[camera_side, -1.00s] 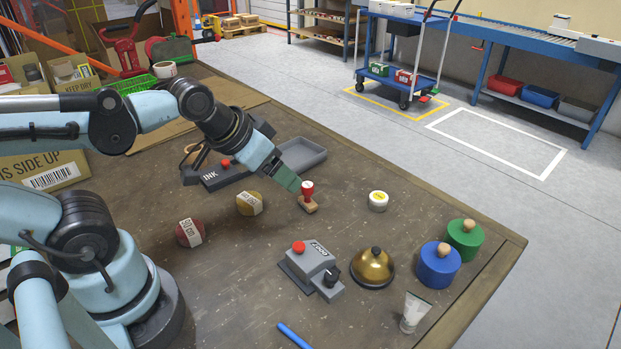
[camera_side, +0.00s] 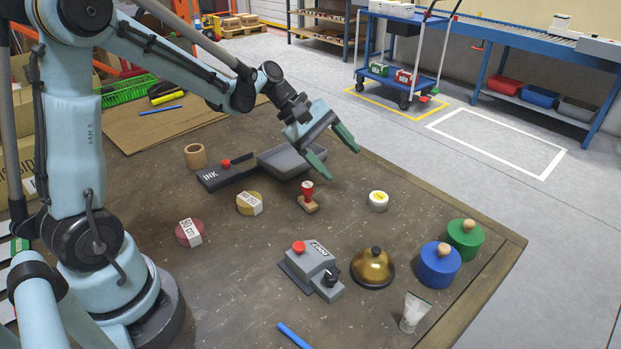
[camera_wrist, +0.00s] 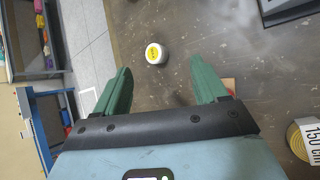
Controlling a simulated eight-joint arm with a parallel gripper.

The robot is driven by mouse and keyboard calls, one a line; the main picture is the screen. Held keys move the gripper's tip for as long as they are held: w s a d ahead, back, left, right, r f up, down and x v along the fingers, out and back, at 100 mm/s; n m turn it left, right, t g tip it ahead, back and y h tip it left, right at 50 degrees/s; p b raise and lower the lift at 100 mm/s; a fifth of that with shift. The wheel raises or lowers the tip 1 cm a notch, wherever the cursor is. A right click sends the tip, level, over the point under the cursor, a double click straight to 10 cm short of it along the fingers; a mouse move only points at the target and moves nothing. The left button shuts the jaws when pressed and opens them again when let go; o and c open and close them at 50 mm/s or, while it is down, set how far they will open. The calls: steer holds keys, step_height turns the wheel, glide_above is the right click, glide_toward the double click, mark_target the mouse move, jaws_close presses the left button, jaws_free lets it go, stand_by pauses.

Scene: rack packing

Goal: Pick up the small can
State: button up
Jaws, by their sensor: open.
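The small can (camera_side: 378,201) is a short white tin with a yellow label on its lid. It stands upright on the brown worktable (camera_side: 225,290), right of a red stamp (camera_side: 308,192). My gripper (camera_side: 339,165) is open and empty, in the air above and behind the can, with its green fingers apart. In the wrist view the can (camera_wrist: 155,53) shows between and just beyond the fingertips of my gripper (camera_wrist: 162,66), not touching them. Nothing covers the can in either view.
A brass bell (camera_side: 372,268), blue pot (camera_side: 439,264), green pot (camera_side: 465,239) and grey device (camera_side: 313,268) stand in front of the can. A grey tray (camera_side: 292,160) and ink pad (camera_side: 226,173) lie behind left. Bare table surrounds the can.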

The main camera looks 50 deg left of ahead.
mark_target(376, 195)
steer(key=w+a+f+n+h, duration=0.1)
steer(key=f+n, duration=0.1)
steer(key=w+a+f+n+h, duration=0.1)
steer(key=f+n+h, duration=0.1)
steer(key=w+a+f+n+h, duration=0.1)
steer(key=f+n, duration=0.1)
steer(key=shift+w+a+f+h, duration=0.1)
steer(key=shift+w+a+h, duration=0.2)
steer(key=shift+w+a, duration=0.1)
steer(key=shift+a+f+n, duration=0.2)
steer(key=shift+f+n, duration=0.1)
steer(key=shift+n, duration=0.2)
steer(key=shift+h, duration=0.3)
steer(key=x, duration=1.2)
steer(key=shift+w+r, duration=0.1)
steer(key=shift+w, duration=0.1)
steer(key=c, duration=1.1)
